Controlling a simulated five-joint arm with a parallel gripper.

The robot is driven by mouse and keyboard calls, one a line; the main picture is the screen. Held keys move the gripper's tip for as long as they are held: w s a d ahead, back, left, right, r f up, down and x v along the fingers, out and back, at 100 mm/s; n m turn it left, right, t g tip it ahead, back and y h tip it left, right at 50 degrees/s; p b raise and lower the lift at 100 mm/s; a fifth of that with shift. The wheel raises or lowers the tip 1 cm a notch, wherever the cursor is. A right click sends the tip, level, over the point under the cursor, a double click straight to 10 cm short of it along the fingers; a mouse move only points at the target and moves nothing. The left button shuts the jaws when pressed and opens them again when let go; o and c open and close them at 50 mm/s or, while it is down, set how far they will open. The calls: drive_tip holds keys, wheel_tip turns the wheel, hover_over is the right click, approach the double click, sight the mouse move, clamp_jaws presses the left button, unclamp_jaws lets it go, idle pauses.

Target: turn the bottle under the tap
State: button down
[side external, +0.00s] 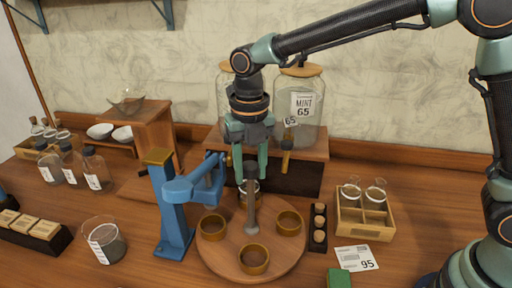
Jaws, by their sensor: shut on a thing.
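A round wooden turntable (228,262) stands on the table with a grey post (251,212) upright at its middle. My gripper (251,175) points down, with its green fingers on both sides of the post's upper end, shut on it. A small glass bottle (249,187) stands at the turntable's back, partly hidden by the post and fingers. Three empty brown ring holders, at left (212,228), right (290,223) and front (254,260), sit around the post. A brass tap (287,156) hangs from the right big jar (304,105), behind and right of the bottle.
A blue stand (172,215) with an arm rises close left of the turntable. A second big jar (225,90) is partly behind my arm. A dark block (319,228), a wooden crate (365,219) and a label card (357,258) lie right. A glass beaker (106,242) stands left.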

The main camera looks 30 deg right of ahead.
drive_tip(key=n, duration=0.6)
idle(0.3)
unclamp_jaws()
drive_tip(key=shift+r, duration=3.55)
